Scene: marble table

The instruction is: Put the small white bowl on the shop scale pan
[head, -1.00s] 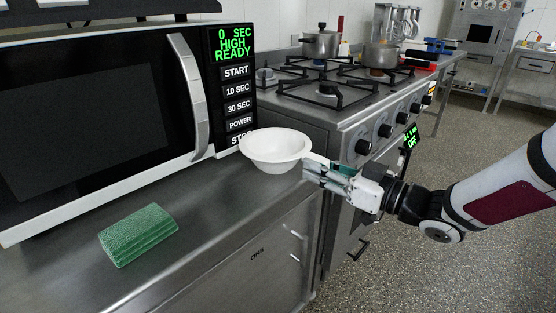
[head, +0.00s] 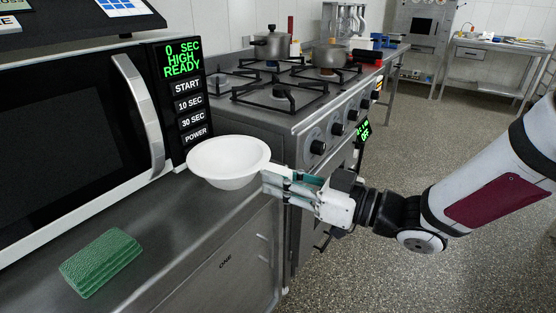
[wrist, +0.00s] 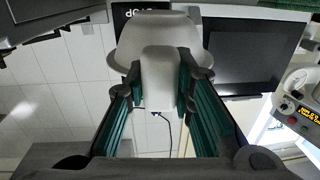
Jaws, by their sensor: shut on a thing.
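The small white bowl (head: 229,163) is upright in the head view, in front of the microwave's right end. My gripper (head: 270,183) is shut on the right side of its rim. The bowl seems to be held above the steel counter, though the gap is hard to judge. In the wrist view the white bowl (wrist: 158,62) lies between the two green-padded fingers (wrist: 158,100). A dark device with a blue and white keypad (head: 122,7) sits on top of the microwave at the top left; it may be the shop scale, and its pan is not clearly visible.
The microwave (head: 75,130) fills the left side behind the bowl. A green sponge (head: 101,262) lies on the steel counter (head: 165,245). A gas stove (head: 300,115) with pots stands to the right. Open floor lies farther right.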

